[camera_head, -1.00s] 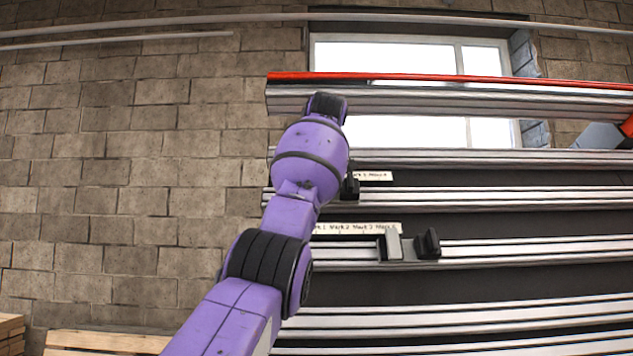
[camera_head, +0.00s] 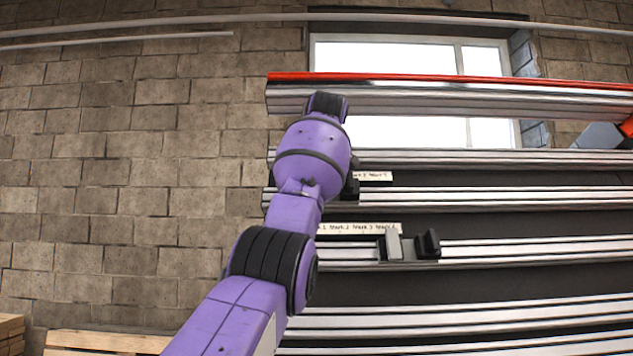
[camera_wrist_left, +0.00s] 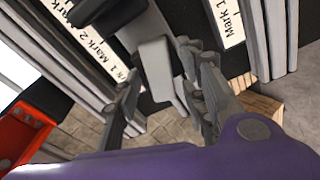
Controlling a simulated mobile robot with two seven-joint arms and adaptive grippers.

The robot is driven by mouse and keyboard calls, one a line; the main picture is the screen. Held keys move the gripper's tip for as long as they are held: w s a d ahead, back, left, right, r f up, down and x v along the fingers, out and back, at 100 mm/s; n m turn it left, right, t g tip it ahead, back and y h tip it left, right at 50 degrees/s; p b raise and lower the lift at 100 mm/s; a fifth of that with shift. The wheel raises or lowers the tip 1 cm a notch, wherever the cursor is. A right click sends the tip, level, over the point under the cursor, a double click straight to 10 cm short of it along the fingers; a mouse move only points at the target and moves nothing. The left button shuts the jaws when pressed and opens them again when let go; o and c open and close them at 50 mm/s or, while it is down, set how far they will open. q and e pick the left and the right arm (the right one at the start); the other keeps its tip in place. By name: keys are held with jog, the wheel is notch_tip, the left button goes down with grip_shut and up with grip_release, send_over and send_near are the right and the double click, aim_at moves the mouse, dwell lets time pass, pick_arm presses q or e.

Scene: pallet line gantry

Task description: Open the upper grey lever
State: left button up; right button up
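The upper grey lever (camera_wrist_left: 157,65) is a flat grey plate beside a black block (camera_wrist_left: 108,12) on a rail in the left wrist view. My left gripper (camera_wrist_left: 162,100) is open, with one finger to each side of the lever's near end. I cannot tell whether either finger touches it. In the head view my purple left arm hides the gripper and the upper lever; only a dark piece (camera_head: 350,188) shows at the arm's right edge. A lower grey lever (camera_head: 393,245) stands upright beside its black block (camera_head: 428,244). My right gripper is not in view.
Several horizontal metal rails (camera_head: 500,195) with dark panels between them fill the right side. White mark labels (camera_head: 360,228) sit above the lower lever's rail. A red-topped beam (camera_head: 450,90) crosses above. Wooden pallets (camera_head: 100,343) lie at lower left, before a block wall.

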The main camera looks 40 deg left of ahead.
pick_arm(q)
jog(key=shift+d, duration=0.1)
jog(key=v, duration=1.2)
dwell(0.4)
